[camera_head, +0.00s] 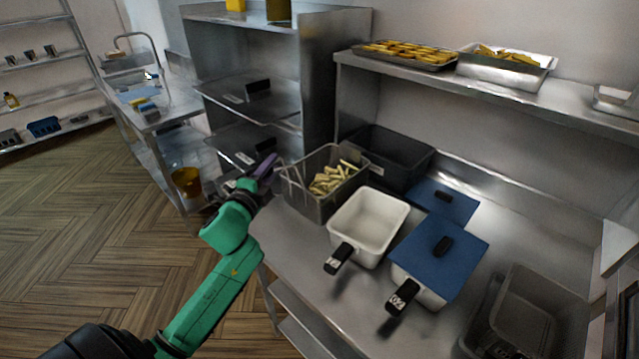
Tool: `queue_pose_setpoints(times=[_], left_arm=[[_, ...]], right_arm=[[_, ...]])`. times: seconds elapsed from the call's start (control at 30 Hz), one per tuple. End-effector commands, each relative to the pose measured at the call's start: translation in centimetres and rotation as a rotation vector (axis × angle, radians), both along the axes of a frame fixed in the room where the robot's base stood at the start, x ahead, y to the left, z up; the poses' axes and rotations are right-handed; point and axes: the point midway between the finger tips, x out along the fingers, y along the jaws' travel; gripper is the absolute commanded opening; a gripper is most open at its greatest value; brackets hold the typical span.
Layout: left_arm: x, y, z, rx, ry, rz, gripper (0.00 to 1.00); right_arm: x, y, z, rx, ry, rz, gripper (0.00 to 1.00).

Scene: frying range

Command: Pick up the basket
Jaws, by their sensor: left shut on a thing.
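The basket (318,208) is a grey, open-topped container with pale yellow fries (335,178) in it. It is at the left end of the steel counter, in the middle of the head view. My green left arm reaches in from the lower left. My left gripper (268,172) is at the basket's left side, shut on its handle; a purple part shows at the fingers, and the exact grip is small and partly hidden. Whether the basket touches the counter is hard to tell. My right gripper is not in view.
A dark empty bin (392,158) stands behind the basket. A white pan (366,226) and blue-lidded pans (440,252) stand to its right. A steel shelf (480,88) with food trays hangs above. A rack (245,95) stands behind left. Open wooden floor (90,220) lies left.

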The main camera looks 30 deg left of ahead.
Motion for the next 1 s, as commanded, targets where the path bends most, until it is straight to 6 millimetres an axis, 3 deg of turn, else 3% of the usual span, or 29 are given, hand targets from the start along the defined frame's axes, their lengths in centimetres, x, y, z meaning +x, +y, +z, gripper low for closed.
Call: queue_pose_setpoints(times=[0.47, 0.63, 0.77, 1.0], left_arm=[[0.0, 0.0, 0.2, 0.0, -0.003, -0.001, 0.0], [0.0, 0.0, 1.2, 0.004, -0.005, -0.001, 0.0], [0.0, -0.1, 3.3, 0.006, -0.006, -0.003, 0.0], [0.0, -0.1, 11.3, 0.012, -0.01, -0.004, 0.0]], right_arm=[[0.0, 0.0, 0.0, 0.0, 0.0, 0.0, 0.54], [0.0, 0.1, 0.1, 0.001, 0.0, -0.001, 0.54], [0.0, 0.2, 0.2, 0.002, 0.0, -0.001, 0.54], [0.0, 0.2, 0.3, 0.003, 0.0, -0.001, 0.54]])
